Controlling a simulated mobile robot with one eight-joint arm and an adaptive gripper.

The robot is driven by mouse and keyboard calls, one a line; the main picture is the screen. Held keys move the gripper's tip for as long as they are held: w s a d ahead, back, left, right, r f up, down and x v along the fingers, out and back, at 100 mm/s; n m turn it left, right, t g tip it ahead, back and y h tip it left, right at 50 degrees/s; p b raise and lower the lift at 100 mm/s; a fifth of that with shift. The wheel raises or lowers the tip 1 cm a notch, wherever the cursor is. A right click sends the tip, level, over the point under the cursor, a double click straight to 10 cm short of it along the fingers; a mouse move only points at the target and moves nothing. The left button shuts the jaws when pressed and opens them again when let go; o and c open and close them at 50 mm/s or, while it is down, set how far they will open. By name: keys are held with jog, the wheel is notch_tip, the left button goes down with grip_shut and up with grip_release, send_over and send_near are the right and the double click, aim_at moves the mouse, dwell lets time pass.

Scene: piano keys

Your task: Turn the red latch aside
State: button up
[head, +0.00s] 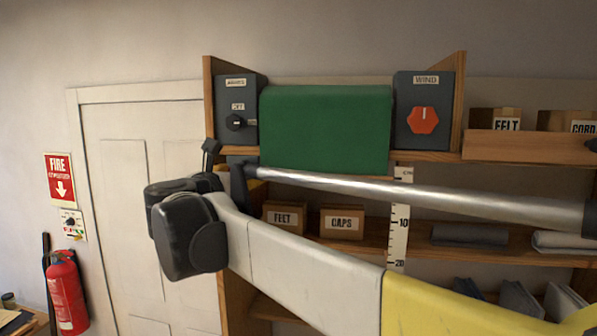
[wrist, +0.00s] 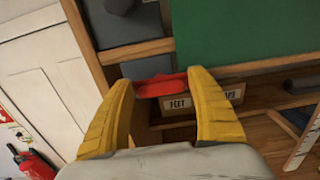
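The red latch (wrist: 161,85) shows in the wrist view, just below the wooden shelf edge near the left end of the green cover. It lies crosswise between the two yellow fingers of my gripper (wrist: 161,78). The fingers are spread wide apart, with the latch spanning most of the gap between their tips. I cannot tell whether either finger touches it. In the head view the latch and the fingertips are hidden behind my dark wrist and arm.
The green cover (head: 325,128) hangs between a dark box with a black knob (head: 235,122) and one with a red hexagonal knob (head: 423,120). Below are small boxes labelled FEET (head: 284,217) and CAPS (head: 342,222), and a ruler (head: 400,222). A white door (head: 130,170) stands left.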

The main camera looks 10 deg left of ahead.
jog(key=c, duration=0.7)
jog(key=shift+d+m, duration=0.1)
jog(key=shift+m, duration=0.3)
jog(key=m+b, duration=0.1)
jog(key=m, duration=0.2)
jog(key=shift+d+m+b, duration=0.1)
jog(key=shift+m+b, duration=0.2)
jog(key=shift+m, duration=0.1)
jog(key=m+b, duration=0.1)
jog(key=m, duration=0.3)
jog(key=shift+d+f, duration=0.1)
jog(key=m+b, duration=0.1)
jog(key=m, duration=0.8)
jog(key=shift+m+b, duration=0.3)
